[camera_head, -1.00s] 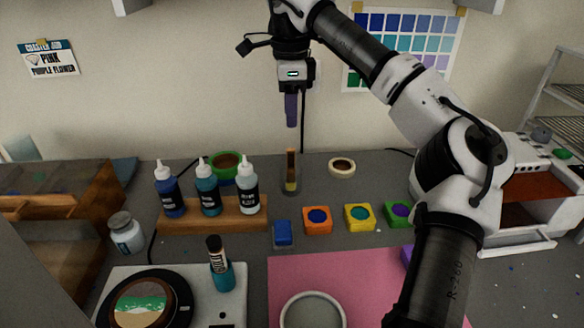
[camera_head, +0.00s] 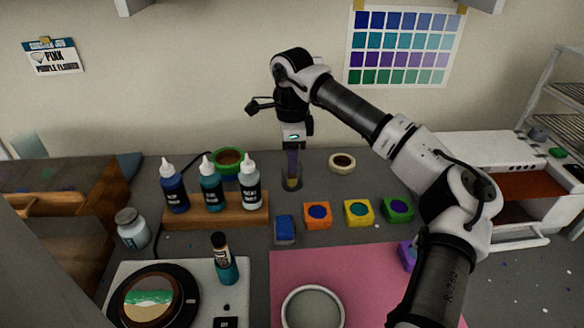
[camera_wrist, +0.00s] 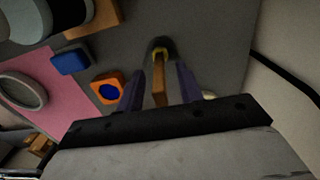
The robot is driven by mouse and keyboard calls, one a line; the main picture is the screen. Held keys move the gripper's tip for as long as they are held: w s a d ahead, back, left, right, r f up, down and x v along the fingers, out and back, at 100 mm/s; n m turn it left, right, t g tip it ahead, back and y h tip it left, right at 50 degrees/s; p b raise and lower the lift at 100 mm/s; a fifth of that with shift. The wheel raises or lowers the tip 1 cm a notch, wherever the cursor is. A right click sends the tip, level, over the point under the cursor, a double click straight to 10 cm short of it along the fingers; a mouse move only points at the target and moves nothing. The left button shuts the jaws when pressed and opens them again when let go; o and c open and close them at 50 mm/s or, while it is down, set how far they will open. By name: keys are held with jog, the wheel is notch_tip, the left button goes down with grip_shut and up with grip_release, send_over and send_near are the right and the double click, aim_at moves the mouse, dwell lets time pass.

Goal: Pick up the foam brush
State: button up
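The foam brush stands upright in a small clear cup (camera_head: 291,186) behind the row of colour pads. Its tan handle (camera_wrist: 159,92) shows in the wrist view, with a yellowish lower part inside the cup. My gripper (camera_head: 292,172) points straight down over the cup. In the wrist view its two purple fingers (camera_wrist: 160,72) are apart, one on each side of the handle, with a visible gap on both sides. In the head view the fingers hide most of the handle.
A wooden rack (camera_head: 216,212) with three bottles stands to the left. A blue block (camera_head: 285,228) and orange (camera_head: 317,223), yellow (camera_head: 359,222) and green (camera_head: 397,218) pads lie in front. A tape roll (camera_head: 342,163) lies behind right. A pink mat (camera_head: 375,275) is nearer.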

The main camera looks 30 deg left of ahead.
grip_shut()
jog(key=shift+r, duration=0.1)
dwell(0.4)
